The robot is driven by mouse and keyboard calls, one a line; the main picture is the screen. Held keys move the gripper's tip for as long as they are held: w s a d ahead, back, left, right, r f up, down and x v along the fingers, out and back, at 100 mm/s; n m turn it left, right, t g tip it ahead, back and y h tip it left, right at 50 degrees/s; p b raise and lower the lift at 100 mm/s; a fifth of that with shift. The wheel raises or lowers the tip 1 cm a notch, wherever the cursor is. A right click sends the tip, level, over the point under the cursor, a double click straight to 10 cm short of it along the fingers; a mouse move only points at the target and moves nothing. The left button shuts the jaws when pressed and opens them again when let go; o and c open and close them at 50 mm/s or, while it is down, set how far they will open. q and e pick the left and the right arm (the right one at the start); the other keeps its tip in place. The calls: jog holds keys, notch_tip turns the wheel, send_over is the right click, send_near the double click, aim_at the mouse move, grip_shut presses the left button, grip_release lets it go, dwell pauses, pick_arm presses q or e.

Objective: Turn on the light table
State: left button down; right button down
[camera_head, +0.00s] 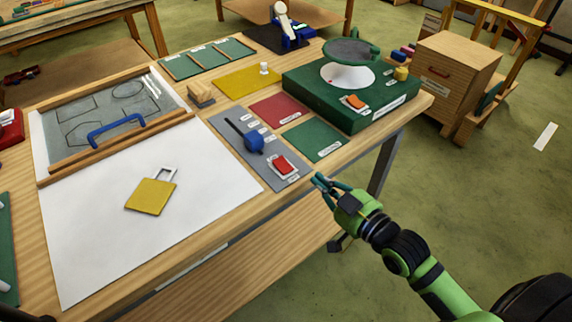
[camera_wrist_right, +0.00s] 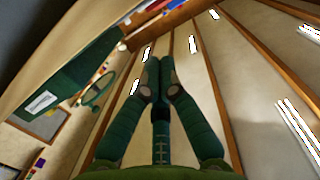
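A red rocker switch (camera_head: 284,164) in a pale frame sits at the near end of a grey mat (camera_head: 228,138), by the table's right front edge. A large white panel (camera_head: 90,245) lies flat at the left of the tabletop and looks plain white; I cannot tell whether it is lit. A yellow square (camera_head: 150,197) with a pale frame piece lies on it. My right gripper (camera_head: 322,182) is just off the table edge, right of and nearer than the red switch, apart from it. In the right wrist view its fingers (camera_wrist_right: 160,65) are together and empty. My left gripper is not visible.
A green box (camera_head: 345,108) with an orange switch (camera_head: 355,101) and a round plate stands at the right corner. A drawing board (camera_head: 110,115) with a blue handle is at the back left. Free floor lies right of the table.

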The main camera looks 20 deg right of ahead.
jog(key=r, duration=0.1)
jog(key=a+r, duration=0.1)
jog(key=r, duration=0.1)
jog(key=shift+s+a+r+n+t+y, duration=0.2)
jog(key=shift+s+n+t+y, duration=0.1)
jog(key=shift+y, duration=0.1)
jog(key=p, duration=0.2)
send_over(286, 169)
jog(key=s, duration=0.1)
jog(key=shift+d+f, duration=0.15)
jog(key=shift+f, duration=0.05)
jog(key=f, duration=0.2)
jog(key=shift+w+f, duration=0.45)
jog(key=shift+f, duration=0.65)
